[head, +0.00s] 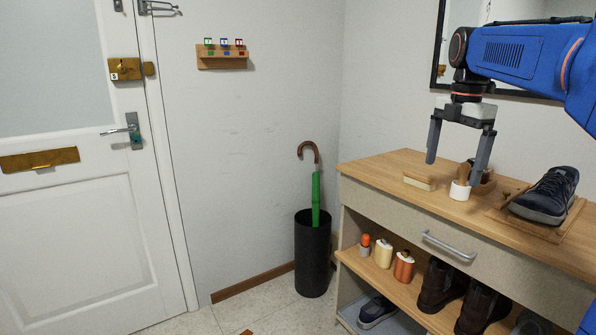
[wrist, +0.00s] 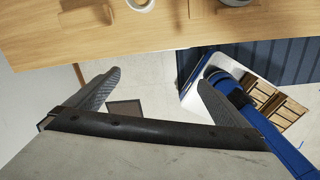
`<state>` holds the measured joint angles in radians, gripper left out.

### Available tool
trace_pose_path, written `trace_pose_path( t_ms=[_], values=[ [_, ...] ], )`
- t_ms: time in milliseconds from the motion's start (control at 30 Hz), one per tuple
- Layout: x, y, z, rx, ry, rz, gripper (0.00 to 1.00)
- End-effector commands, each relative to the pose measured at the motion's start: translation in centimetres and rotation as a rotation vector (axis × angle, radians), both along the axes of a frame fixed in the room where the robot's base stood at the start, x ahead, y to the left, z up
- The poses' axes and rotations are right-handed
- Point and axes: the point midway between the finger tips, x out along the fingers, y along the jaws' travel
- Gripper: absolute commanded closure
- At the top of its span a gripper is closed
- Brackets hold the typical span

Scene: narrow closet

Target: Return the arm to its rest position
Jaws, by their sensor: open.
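My gripper (head: 459,163) hangs from my blue arm at the upper right of the head view, above the front left part of the wooden cabinet top (head: 395,163). Its two grey fingers point down and stand apart, with nothing between them. In the wrist view my gripper (wrist: 160,85) also shows open and empty, with floor and the cabinet edge beyond it.
On the cabinet top are a brush (head: 419,181), a bowl and a dark shoe (head: 546,195) on a board. Bottles (head: 383,253) and boots fill the shelf below. A black umbrella stand (head: 312,262) holds a green umbrella. A white door (head: 75,220) stands left. A framed mirror hangs behind my arm.

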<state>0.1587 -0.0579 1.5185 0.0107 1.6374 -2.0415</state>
Motion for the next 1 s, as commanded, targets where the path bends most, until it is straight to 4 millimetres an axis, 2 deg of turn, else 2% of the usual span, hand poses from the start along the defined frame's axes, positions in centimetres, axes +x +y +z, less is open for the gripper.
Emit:
trace_pose_path(
  t_ms=[267,467,767,1000],
  values=[
    [-4.9,2.0,-2.5,0.014,-0.062,-0.302,0.0],
    [-10.1,3.8,-6.2,0.055,-0.125,-0.636,0.0],
    [-17.8,5.9,-13.3,0.167,-0.207,-1.133,0.0],
    [-23.5,7.1,-20.1,0.295,-0.247,-1.519,0.0]
  ],
)
